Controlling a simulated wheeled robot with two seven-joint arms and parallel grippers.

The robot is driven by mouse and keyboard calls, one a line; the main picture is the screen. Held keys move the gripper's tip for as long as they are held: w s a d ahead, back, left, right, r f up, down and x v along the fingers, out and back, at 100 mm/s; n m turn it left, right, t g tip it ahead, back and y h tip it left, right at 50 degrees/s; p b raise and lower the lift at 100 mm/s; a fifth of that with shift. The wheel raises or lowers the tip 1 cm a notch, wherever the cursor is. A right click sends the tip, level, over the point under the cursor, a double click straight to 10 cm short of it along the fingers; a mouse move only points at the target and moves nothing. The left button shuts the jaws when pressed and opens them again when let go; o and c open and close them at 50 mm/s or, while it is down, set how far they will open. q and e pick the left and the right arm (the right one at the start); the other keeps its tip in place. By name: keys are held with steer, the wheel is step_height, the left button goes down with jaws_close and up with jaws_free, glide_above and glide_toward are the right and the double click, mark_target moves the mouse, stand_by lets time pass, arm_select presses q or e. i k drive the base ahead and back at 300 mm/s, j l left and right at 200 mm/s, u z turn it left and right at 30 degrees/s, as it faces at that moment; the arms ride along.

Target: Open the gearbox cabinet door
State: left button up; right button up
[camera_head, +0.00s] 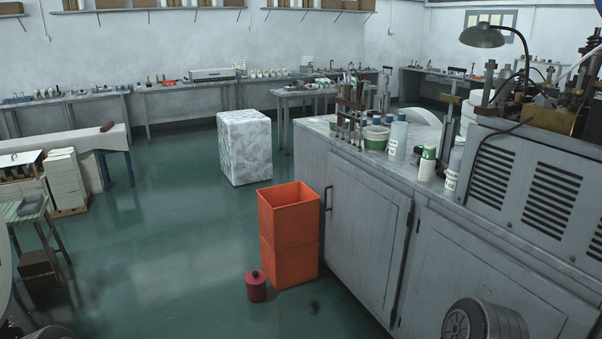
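A grey metal cabinet (308,155) stands at the right with its front facing left. Its nearer-left door (368,225) lies flush with the front and looks shut. A dark vertical handle (328,198) is on that door's left edge. A second door panel (480,275) to the right also looks shut. A grey housing with vent slots (525,180) and machine parts sits on the cabinet top; I cannot tell whether it is the gearbox. Neither of my grippers shows in the head view.
An orange bin stack (289,235) stands on the floor close to the handled door, with a small red can (256,287) beside it. A dark grey cylindrical object (486,320) partly covers the right panel. A white block (245,148) stands farther back. Green floor left of the bins is clear.

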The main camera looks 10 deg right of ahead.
mark_target(367, 219)
steer(key=i+j+z, duration=0.95)
steer(key=i+j, duration=0.15)
steer(key=i+j+z, duration=0.1)
steer(key=i+j, duration=0.3)
steer(key=i+j+z, duration=0.15)
steer(key=i+j, duration=0.25)
steer(key=i+j+z, duration=0.15)
steer(key=i+j, duration=0.2)
steer(key=i+j+z, duration=0.1)
steer(key=i+j, duration=0.25)
steer(key=j, duration=0.2)
steer(key=i+j+z, duration=0.15)
steer(key=i+j, duration=0.15)
steer(key=j, duration=0.2)
steer(key=i, duration=0.45)
